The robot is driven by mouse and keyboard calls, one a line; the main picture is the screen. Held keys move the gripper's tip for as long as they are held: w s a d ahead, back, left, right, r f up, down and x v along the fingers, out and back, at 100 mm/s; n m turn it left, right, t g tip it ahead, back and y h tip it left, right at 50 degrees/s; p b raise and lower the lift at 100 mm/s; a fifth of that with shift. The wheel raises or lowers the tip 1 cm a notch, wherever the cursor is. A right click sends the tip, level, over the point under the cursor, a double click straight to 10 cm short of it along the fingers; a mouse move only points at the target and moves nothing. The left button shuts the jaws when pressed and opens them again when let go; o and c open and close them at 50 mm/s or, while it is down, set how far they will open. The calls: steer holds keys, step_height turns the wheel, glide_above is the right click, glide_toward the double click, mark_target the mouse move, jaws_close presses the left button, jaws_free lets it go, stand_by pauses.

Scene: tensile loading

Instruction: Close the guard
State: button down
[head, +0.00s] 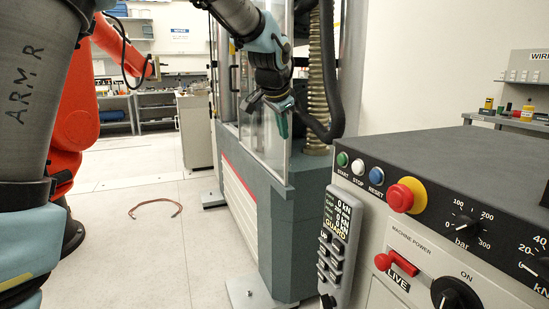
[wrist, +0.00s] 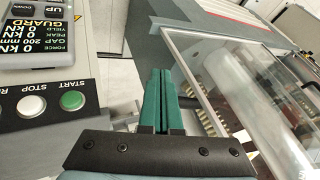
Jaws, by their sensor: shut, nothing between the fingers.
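The guard is a clear panel in a pale metal frame (head: 288,160) on the front of the grey testing machine (head: 282,225). In the wrist view the clear guard panel (wrist: 240,85) fills the right side, with its metal edge slanting down past my fingers. My gripper (head: 283,128) is at the panel's upright edge in the head view. My gripper's green fingers (wrist: 163,75) are pressed together and empty. The panel edge lies just right of them in the wrist view; I cannot tell whether they touch it. The guard's hinge side is not clear.
A handset display (head: 337,222) reads GUARD in yellow. It also shows in the wrist view (wrist: 40,30). A control console (head: 460,190) with an emergency stop (head: 405,195) stands at right. A brown curved strip (head: 155,208) lies on the open floor at left. An orange robot arm (head: 80,105) stands behind.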

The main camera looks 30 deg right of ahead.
steer(key=w+d+f+p, duration=0.2)
steer(key=w+d+f, duration=0.5)
steer(key=w, duration=0.1)
steer(key=shift+f+m, duration=0.2)
steer(key=shift+m, duration=0.2)
steer(key=shift+p, duration=0.3)
